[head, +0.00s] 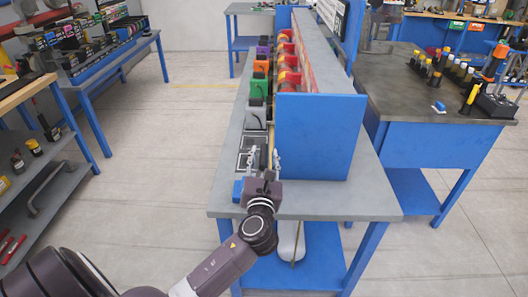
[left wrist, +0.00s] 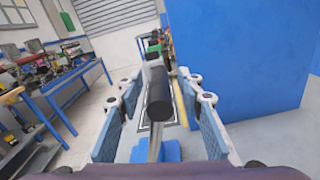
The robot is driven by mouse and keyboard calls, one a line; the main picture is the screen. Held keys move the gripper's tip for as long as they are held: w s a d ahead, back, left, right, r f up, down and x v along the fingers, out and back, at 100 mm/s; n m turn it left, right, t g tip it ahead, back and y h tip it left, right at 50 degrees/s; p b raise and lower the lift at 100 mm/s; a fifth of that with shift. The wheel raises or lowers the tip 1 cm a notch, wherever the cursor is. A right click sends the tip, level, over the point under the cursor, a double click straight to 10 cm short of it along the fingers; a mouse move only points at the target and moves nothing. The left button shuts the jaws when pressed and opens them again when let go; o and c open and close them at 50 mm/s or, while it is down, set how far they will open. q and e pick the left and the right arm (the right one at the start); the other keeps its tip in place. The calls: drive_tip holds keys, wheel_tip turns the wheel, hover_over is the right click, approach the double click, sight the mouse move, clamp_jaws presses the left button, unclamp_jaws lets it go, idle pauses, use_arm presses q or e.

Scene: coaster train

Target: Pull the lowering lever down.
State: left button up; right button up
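The lever shows in the left wrist view as a black cylindrical handle (left wrist: 160,97) on a grey rod. The rod rises from a blue base (left wrist: 168,150). In the head view a blue block (head: 238,190) shows beside my left gripper; the handle cannot be made out there. My left gripper (head: 263,160) is over the near end of the blue-framed bench. Its fingers (left wrist: 158,100) are spread wide, one on each side of the handle, with gaps on both sides. No contact with the handle shows. My right gripper is in neither view.
A row of coloured train cars (head: 259,88) runs along the bench behind the gripper. A tall blue panel (head: 318,135) stands close to the right of it. Blue-legged tables with parts stand left and right (head: 440,85). The floor (head: 160,160) left of the bench is clear.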

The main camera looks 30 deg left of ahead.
use_arm(q)
drive_tip(key=shift+x, duration=0.85)
clamp_jaws()
